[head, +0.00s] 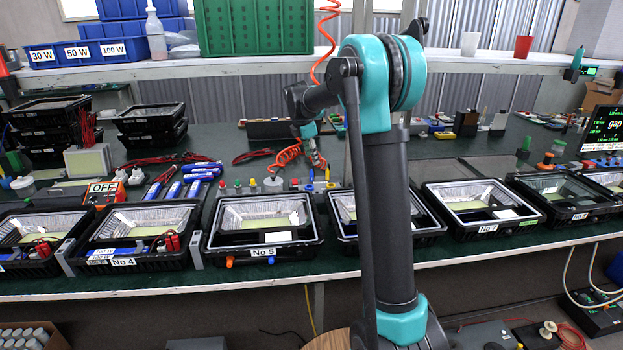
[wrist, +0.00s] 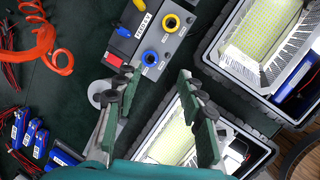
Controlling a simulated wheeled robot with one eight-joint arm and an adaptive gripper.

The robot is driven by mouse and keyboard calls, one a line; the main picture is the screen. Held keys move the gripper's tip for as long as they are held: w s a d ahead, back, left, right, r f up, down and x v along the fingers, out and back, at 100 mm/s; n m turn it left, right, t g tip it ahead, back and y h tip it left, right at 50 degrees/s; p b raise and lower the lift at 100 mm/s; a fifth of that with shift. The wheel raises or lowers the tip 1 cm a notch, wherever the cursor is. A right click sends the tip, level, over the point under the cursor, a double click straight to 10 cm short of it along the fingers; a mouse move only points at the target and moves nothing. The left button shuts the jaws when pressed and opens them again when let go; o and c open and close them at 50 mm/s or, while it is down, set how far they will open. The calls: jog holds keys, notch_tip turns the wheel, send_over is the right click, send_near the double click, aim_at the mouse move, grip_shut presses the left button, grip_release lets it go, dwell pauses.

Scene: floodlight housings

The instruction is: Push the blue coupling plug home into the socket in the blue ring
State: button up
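The socket in the blue ring (wrist: 150,57) is on a dark box (wrist: 133,46) with a white label in the wrist view; its centre looks dark and empty. A socket in a yellow ring (wrist: 171,22) is beside it. A blue knob-like part (head: 271,260) is on the front of housing No 5. My gripper (wrist: 157,88) is open, with nothing visible between its fingers, just below the blue ring in the picture. In the head view it is small among cables.
Open floodlight housings (head: 265,222) line the bench front; two show close in the wrist view (wrist: 265,45). Orange coiled cable (wrist: 40,42) and blue packs (wrist: 38,138) lie left. Green bench surface (wrist: 95,20) is bare left of the box.

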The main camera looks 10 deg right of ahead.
jog(key=w+a+n, duration=0.3)
jog(key=w+n, duration=0.2)
jog(key=w, duration=0.2)
send_near(311, 172)
jog(key=shift+h, duration=0.3)
jog(key=x, duration=0.6)
jog(key=shift+a, duration=0.3)
jog(key=shift+x, duration=2.55)
jog(key=shift+w+r, duration=0.1)
grip_shut()
